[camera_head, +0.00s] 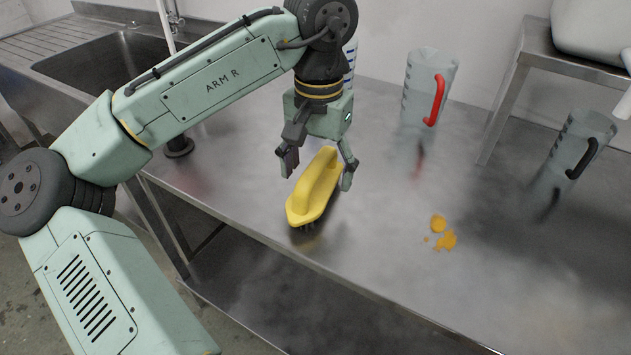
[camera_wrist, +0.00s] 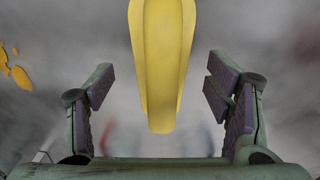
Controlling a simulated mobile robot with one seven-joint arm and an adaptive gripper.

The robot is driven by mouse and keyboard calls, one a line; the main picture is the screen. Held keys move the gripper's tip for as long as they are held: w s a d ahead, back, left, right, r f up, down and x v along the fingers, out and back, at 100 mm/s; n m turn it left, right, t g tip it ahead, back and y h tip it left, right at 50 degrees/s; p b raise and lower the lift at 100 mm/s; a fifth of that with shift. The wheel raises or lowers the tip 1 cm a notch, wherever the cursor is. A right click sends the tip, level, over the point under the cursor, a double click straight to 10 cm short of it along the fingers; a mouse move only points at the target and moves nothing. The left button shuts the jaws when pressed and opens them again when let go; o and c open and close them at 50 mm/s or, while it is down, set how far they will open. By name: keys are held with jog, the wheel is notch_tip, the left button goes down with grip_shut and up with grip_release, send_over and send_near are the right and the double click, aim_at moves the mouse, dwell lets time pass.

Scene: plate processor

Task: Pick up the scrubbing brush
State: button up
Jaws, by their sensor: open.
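A yellow scrubbing brush (camera_head: 315,188) with a raised handle lies on the steel counter, bristles down. My gripper (camera_head: 318,170) is above its far end, with one finger on each side of the handle. In the wrist view the brush (camera_wrist: 162,60) runs down between the two open fingers of my gripper (camera_wrist: 160,98), with a visible gap on both sides. The brush's bristles show only a little under its near end in the head view.
Orange stains (camera_head: 443,236) lie on the steel counter (camera_head: 400,270) to the right. A jug with a red handle (camera_head: 428,88) stands behind, and one with a black handle (camera_head: 575,155) at right. A raised steel shelf (camera_head: 570,64) is at back right, a sink (camera_head: 110,65) at back left.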

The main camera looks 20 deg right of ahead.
aim_at(317, 184)
jog(key=shift+w+f, duration=0.15)
jog(key=shift+f, duration=1.6)
jog(key=c, duration=1.4)
